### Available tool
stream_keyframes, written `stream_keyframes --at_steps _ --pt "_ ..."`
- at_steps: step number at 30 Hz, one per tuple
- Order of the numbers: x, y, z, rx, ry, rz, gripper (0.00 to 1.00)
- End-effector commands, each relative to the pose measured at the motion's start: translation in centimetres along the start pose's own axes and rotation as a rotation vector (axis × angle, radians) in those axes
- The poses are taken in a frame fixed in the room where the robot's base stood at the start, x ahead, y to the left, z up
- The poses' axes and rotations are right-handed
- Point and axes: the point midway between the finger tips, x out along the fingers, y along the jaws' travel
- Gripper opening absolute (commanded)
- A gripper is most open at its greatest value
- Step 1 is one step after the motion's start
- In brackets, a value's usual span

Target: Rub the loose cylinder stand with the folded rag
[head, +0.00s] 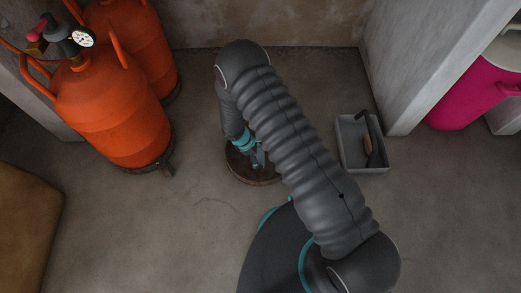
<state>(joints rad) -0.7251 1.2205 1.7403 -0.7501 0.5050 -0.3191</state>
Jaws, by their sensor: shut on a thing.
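The loose cylinder stand (238,174) is a round, low, brown disc with a dark rim, flat on the concrete floor in the middle of the head view. My gripper (259,163) points down over the stand, partly covered by my arm. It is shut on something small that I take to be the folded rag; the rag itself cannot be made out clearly. Whether it touches the stand's top cannot be told. My arm hides the right part of the stand.
Two orange gas cylinders (108,112) stand at the left, the front one on a wheeled stand with a gauge on top. A grey tray (378,171) holding a wooden-handled tool lies right of my arm.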

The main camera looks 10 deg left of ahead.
Motion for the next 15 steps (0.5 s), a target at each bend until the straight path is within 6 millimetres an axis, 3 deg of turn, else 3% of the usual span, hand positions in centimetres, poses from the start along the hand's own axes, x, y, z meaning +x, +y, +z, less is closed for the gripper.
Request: stream_keyframes --at_steps 15 --pt "-4.2 0.0 2.4 0.009 -0.002 -0.007 0.60"
